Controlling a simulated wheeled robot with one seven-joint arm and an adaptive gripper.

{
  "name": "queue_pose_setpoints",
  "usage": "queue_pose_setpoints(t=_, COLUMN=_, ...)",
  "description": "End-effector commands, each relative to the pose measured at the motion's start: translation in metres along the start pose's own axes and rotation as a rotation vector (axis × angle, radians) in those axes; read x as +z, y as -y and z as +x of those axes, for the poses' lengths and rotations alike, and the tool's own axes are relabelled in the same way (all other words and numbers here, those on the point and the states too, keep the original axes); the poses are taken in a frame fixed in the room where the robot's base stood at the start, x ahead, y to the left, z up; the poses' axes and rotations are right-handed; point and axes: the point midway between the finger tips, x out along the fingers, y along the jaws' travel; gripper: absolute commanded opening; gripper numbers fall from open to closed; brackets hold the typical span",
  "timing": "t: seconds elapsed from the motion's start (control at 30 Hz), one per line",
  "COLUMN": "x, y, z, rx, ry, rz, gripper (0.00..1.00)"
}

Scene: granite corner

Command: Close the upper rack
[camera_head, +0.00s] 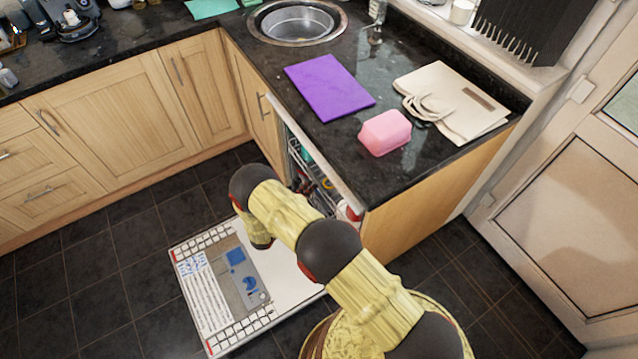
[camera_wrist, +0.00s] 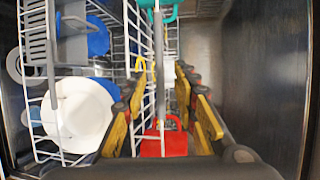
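The dishwasher's open door (camera_head: 205,300) lies low over the floor. Its opening below the counter shows part of a white wire rack (camera_head: 295,160); my arm covers much of it. In the wrist view a white wire rack (camera_wrist: 133,25) fills the left and middle and holds a white plate (camera_wrist: 78,115), blue dishes (camera_wrist: 98,38) and a red item (camera_wrist: 163,142). I cannot tell for certain which rack this is. My gripper (camera_wrist: 160,88) is open inside the dishwasher, with a grey upright bar between its fingers; contact is unclear. In the head view the gripper is hidden.
The dishwasher's grey inner wall (camera_wrist: 255,75) is close on the right in the wrist view. Above the opening, the dark counter (camera_head: 340,140) holds a purple board (camera_head: 328,87), a pink block (camera_head: 385,132) and a cream bag (camera_head: 455,100). Floor is clear at left.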

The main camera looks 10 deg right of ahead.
Motion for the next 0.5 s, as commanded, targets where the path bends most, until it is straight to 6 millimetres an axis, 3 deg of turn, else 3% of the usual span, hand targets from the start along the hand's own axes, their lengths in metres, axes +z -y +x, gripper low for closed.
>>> queue_pose_setpoints(t=0.3, x=-0.002, y=-0.002, z=0.049, rx=0.001, ry=-0.005, rz=0.002, gripper=0.29)
queue_pose_setpoints(t=0.5, x=-0.002, y=-0.002, z=0.064, rx=0.002, ry=-0.003, rz=0.003, gripper=0.29)
